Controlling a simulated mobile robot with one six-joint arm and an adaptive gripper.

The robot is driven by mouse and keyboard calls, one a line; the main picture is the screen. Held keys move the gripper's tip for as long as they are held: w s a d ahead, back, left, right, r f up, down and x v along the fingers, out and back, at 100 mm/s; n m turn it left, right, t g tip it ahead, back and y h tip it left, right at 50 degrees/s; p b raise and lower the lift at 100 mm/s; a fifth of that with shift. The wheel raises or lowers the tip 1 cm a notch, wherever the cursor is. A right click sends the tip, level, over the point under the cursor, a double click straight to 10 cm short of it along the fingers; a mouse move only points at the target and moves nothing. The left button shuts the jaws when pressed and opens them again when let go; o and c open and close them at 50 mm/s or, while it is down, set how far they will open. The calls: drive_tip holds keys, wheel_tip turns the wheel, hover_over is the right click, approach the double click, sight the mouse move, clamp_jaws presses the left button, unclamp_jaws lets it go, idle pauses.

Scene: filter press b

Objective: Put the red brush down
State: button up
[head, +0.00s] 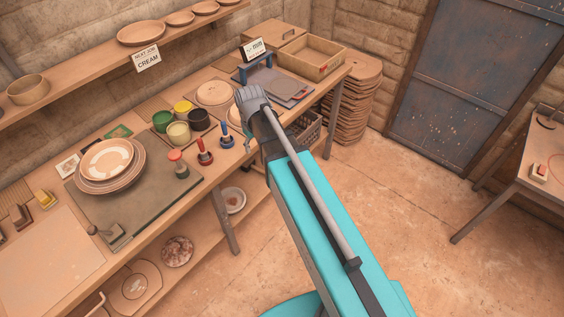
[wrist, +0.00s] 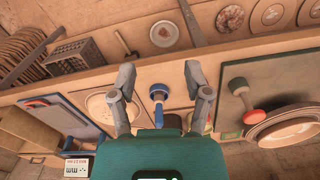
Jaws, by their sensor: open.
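The red brush (head: 205,157) stands upright on the wooden bench, in front of the paint pots and near the corner of the dark board. The blue brush (head: 226,141) stands just to its right. In the wrist view my gripper (wrist: 157,72) is open, with its two fingers spread wide and nothing held. The blue brush (wrist: 158,93) shows in the gap between the fingers, apart from both. I cannot make out the red brush in the wrist view; the right finger may hide it.
Paint pots (head: 178,133) stand behind the brushes. A green and red tool (head: 179,165) and stacked plates (head: 108,163) are on the dark board (head: 150,205). A wooden box (head: 310,58) is at the bench's far end. A shelf (head: 178,28) runs along the wall.

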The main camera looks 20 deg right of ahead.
drive_tip(key=s+d+m, duration=0.4)
drive_tip(key=s+d, duration=0.2)
drive_tip(key=s, duration=0.3)
drive_tip(key=shift+s+d+m, duration=0.15)
drive_tip(key=shift+s+m, duration=0.25)
idle(0.5)
